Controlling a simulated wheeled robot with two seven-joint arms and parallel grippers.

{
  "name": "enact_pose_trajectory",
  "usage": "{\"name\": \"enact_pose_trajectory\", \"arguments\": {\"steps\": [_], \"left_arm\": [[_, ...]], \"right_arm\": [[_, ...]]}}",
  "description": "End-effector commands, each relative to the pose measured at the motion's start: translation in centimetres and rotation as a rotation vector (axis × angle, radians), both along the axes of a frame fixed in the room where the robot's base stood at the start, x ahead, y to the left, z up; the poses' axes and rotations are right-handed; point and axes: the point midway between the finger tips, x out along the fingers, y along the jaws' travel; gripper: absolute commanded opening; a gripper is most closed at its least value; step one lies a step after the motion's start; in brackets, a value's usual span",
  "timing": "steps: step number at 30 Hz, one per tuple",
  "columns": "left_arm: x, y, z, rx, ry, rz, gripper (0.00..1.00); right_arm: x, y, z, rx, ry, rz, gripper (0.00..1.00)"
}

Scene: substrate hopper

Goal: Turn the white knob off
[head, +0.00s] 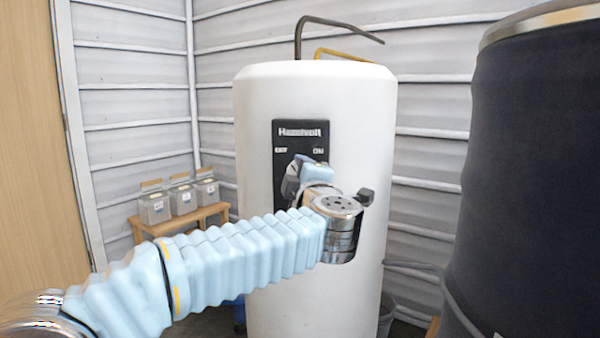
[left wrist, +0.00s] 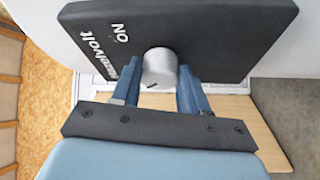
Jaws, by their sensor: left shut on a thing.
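A black control panel (head: 287,135) labelled "Hazelvolt" is on the front of a white cylindrical tank (head: 260,210). It has a small label on the left, hard to read, and "ON" on the right. In the left wrist view the white knob (left wrist: 160,68) stands out from the panel (left wrist: 215,35), with a short dark mark on its face. My left gripper (left wrist: 161,80) has its two blue fingers on either side of the knob, shut on it. In the head view my left gripper (head: 303,178) is at the panel's lower part and hides the knob. My right gripper is out of view.
A large dark drum (head: 535,170) stands close at the right. A low wooden stand (head: 180,219) with several small lidded containers (head: 183,199) is left of the tank. Bent pipes (head: 335,27) rise behind the tank's top. Ribbed grey walls close the back.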

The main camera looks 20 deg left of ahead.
Motion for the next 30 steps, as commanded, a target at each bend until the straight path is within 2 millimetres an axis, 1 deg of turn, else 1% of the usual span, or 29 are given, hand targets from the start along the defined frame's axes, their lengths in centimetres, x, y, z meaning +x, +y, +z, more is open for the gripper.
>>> {"name": "enact_pose_trajectory", "arguments": {"steps": [3,10,26,27,29,30], "left_arm": [[0.04,0.01,0.07,-0.061,-0.004,0.000,0.13],[0.04,0.01,0.04,-0.135,-0.010,0.001,0.13],[0.03,0.00,0.02,-0.158,-0.013,0.000,0.13],[0.03,0.00,0.02,-0.158,-0.013,0.000,0.47],[0.03,0.00,0.03,-0.158,-0.013,0.000,0.56],[0.03,0.00,0.04,-0.158,-0.013,0.000,0.62]], "right_arm": [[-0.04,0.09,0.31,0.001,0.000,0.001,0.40],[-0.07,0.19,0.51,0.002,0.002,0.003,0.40],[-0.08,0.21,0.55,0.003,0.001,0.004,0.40],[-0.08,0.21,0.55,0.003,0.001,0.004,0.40],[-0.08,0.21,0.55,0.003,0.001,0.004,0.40],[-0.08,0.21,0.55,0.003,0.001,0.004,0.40]]}}
